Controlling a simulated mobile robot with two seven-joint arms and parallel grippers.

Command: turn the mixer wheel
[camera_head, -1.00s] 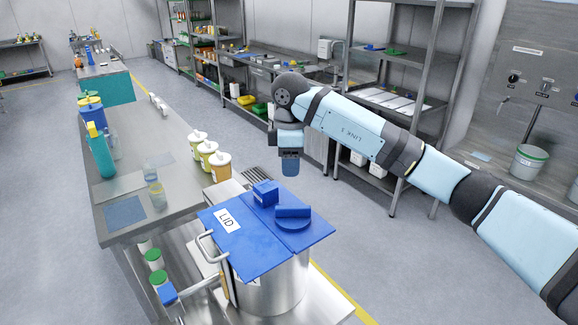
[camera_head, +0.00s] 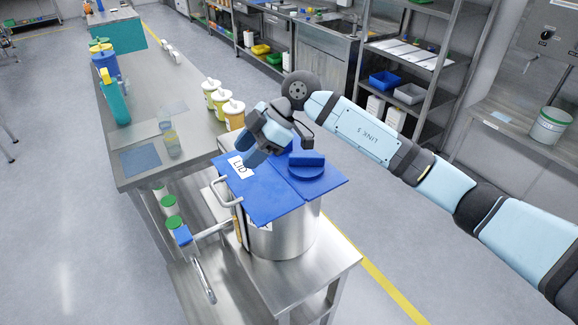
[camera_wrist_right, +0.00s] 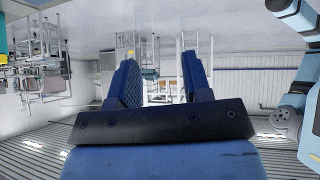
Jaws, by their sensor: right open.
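The silver mixer pot (camera_head: 283,238) stands on a steel table and has a blue lid (camera_head: 262,203) marked LID, with a blue knob (camera_head: 306,161) on top. A narrow metal ring (camera_head: 203,282), probably the mixer wheel, shows almost edge-on at the pot's lower left. A metal shaft with a blue block (camera_head: 182,235) sticks out above it. My right gripper (camera_head: 254,157) is over the lid's far left part, pointing down and left, and hides some of the lid. In the right wrist view its two blue fingers (camera_wrist_right: 162,82) are apart with nothing between them. My left gripper is not in view.
A long steel bench (camera_head: 165,85) left of the pot holds yellow tubs (camera_head: 222,101), a teal bottle (camera_head: 115,100) and jars. Green-capped containers (camera_head: 168,203) stand close to the blue block. Open floor (camera_head: 70,235) lies at the lower left.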

